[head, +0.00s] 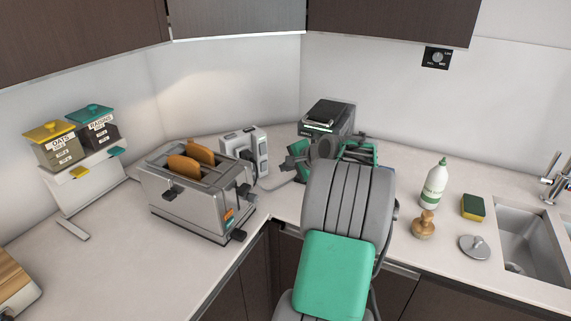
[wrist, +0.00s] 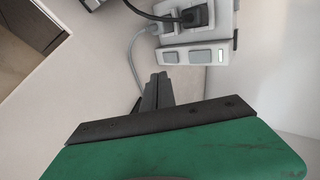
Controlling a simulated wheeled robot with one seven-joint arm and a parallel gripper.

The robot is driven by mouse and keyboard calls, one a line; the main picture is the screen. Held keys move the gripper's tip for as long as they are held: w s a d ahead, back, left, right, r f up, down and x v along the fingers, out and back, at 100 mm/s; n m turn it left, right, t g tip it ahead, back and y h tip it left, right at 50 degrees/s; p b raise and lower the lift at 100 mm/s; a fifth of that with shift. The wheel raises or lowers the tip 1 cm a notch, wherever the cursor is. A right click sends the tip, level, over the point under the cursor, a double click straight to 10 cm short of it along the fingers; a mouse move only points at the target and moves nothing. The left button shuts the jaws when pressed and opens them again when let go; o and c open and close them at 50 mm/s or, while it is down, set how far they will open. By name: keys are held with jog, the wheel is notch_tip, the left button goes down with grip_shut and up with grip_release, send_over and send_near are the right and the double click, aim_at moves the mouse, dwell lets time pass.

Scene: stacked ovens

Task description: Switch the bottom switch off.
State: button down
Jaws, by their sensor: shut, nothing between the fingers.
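A white socket tower (head: 238,152) stands in the corner of the counter, right behind the toaster. My gripper (head: 270,183) is in front of the tower's lower right side. In the wrist view the dark fingers of my gripper (wrist: 155,78) are shut and empty, close to the switches with a small gap apparently left.
A steel toaster (head: 200,195) with bread stands left of my gripper. A grey cable (wrist: 133,55) runs beside the fingers. A bottle (head: 434,187), a wooden stamp-like tool (head: 424,227) and a sponge (head: 473,207) are right of my arm, before the sink (head: 530,240).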

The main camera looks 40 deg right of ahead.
aim_at(265, 163)
jog(key=x, duration=0.6)
jog(key=shift+p, duration=0.4)
jog(key=w+p, duration=0.1)
jog(key=w, duration=0.2)
jog(key=shift+w+d, duration=0.15)
jog(key=shift+w, duration=0.5)
jog(key=shift+w+r+p, duration=0.1)
jog(key=shift+r+p, duration=0.2)
jog(key=shift+p, duration=0.15)
jog(key=shift+w+d+f+g+p, duration=0.15)
jog(key=shift+w+g+p, duration=0.15)
jog(key=shift+g+p, duration=0.15)
jog(key=shift+s, duration=0.1)
